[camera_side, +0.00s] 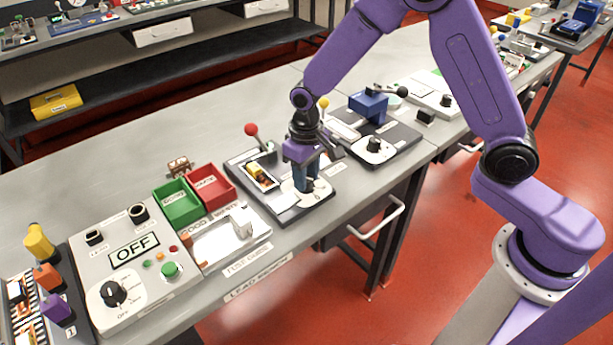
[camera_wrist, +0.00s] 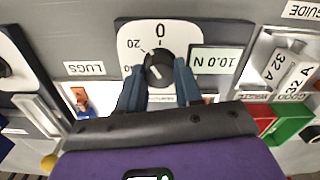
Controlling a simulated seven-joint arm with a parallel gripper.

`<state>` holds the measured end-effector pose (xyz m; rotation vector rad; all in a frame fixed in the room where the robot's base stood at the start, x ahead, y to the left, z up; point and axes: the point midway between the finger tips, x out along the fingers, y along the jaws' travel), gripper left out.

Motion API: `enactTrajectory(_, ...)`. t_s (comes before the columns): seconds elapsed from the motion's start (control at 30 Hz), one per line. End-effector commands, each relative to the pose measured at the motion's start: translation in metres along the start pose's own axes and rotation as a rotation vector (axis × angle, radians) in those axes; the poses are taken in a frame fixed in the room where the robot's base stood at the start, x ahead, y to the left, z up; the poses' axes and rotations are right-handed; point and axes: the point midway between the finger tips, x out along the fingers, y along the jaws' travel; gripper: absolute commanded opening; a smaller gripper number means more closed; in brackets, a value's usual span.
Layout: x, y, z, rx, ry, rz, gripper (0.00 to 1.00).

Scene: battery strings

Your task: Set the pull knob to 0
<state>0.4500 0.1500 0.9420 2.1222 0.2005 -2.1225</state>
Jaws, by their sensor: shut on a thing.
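The pull knob (camera_wrist: 159,66) is a black knob on a white dial plate (camera_wrist: 128,45), marked "0" and "20", in the wrist view. My gripper (camera_wrist: 161,74) has a blue-grey finger on either side of the knob and is shut on it. Where the knob's pointer stands is hard to tell. A display (camera_wrist: 215,60) beside the dial reads "10.0 N". In the side view my gripper (camera_side: 306,184) points down at the dial plate (camera_side: 321,194), and its fingers mostly hide the knob.
A red-balled lever (camera_side: 251,130) stands close behind my gripper. A blue block fixture with another dial (camera_side: 374,147) is to the right. Green (camera_side: 178,203) and red (camera_side: 211,188) bins and a panel reading "OFF" (camera_side: 134,249) lie left. Bare bench is behind.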

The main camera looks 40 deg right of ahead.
Motion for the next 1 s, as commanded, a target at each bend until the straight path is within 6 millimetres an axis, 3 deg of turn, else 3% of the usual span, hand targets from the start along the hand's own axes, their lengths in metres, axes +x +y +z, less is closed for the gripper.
enactTrajectory(0.2, -0.0002, -0.001, 0.0002, 0.159, 0.0, -0.001, 0.1)
enactTrajectory(0.53, -0.0003, -0.0009, 0.0001, 0.188, 0.0, -0.001, 0.1)
enactTrajectory(0.8, -0.0006, -0.0013, 0.0, 0.461, 0.001, -0.001, 0.1)
enactTrajectory(1.0, -0.0006, -0.001, 0.0, 0.534, 0.001, -0.001, 0.1)
